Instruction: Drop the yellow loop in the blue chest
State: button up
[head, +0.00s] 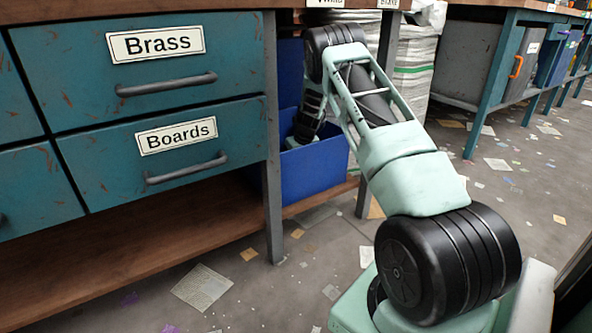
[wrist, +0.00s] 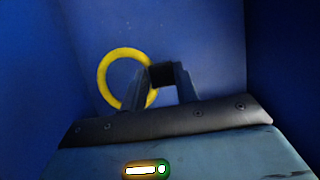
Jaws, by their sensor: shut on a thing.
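The blue chest (head: 325,170) stands open at the top, under the bench beside the drawers. My arm reaches down into it, and its front wall hides my fingertips in the head view. In the wrist view, blue walls (wrist: 215,40) surround my gripper (wrist: 162,72). The yellow loop (wrist: 103,76) is a round ring at the fingers, its right side passing behind the left finger. My gripper is shut on the loop, inside the chest. I cannot tell whether the loop touches the chest's bottom.
Teal drawers labelled Brass (head: 180,85) and Boards (head: 215,172) are left of the chest. A bench leg (head: 271,150) stands close by the chest's left side. White wrapped bundles (head: 418,60) are behind my arm. Scraps of paper (head: 203,287) lie on the otherwise open floor.

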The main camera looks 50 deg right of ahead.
notch_tip(320, 180, down, 2)
jog(key=shift+f+b, duration=0.2)
jog(key=shift+b, duration=0.35)
jog(key=shift+r, duration=0.15)
jog(key=shift+f+p, duration=0.35)
jog(key=shift+f, duration=0.25)
jog(key=o, duration=1)
jog(key=shift+o, duration=0.2)
